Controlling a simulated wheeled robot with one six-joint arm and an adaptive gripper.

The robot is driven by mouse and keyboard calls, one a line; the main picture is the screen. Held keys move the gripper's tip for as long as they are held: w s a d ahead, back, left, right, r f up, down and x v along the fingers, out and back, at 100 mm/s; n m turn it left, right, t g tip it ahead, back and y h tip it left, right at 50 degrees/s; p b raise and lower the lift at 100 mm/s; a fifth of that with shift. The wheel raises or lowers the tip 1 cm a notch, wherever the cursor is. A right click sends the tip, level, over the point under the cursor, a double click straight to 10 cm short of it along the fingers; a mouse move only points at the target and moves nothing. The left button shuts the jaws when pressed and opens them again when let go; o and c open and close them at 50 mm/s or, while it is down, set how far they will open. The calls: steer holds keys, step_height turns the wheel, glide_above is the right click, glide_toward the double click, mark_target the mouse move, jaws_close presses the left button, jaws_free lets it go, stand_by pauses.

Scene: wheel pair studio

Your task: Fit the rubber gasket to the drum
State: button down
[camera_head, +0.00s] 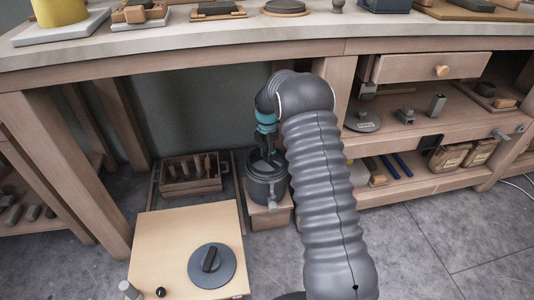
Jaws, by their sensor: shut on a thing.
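The drum (267,188) is a dark grey, open-topped cylinder standing upright on a wooden block under the bench. My gripper (267,155) points down at the drum's mouth, below the teal band of my wrist. It is shut on a small dark thing, most likely the rubber gasket, which is hard to make out against the dark drum. The fingers and the wrist hide part of the rim, so I cannot tell whether the gasket touches it. A dark round lid with a raised handle (212,264) lies on a pale wooden board (165,235) in front.
A wooden crate (190,187) with several upright pieces stands left of the drum. The bench top (190,37) overhangs from behind, with a bench leg at left. Shelves (410,180) with a drawer (430,66) stand at right. Floor at front right is clear.

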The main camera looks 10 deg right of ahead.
steer(key=shift+f, duration=0.15)
steer(key=shift+f+b, duration=0.6)
steer(key=shift+f, duration=0.4)
steer(key=c, duration=0.7)
jaws_free()
steer(key=shift+r, duration=3.8)
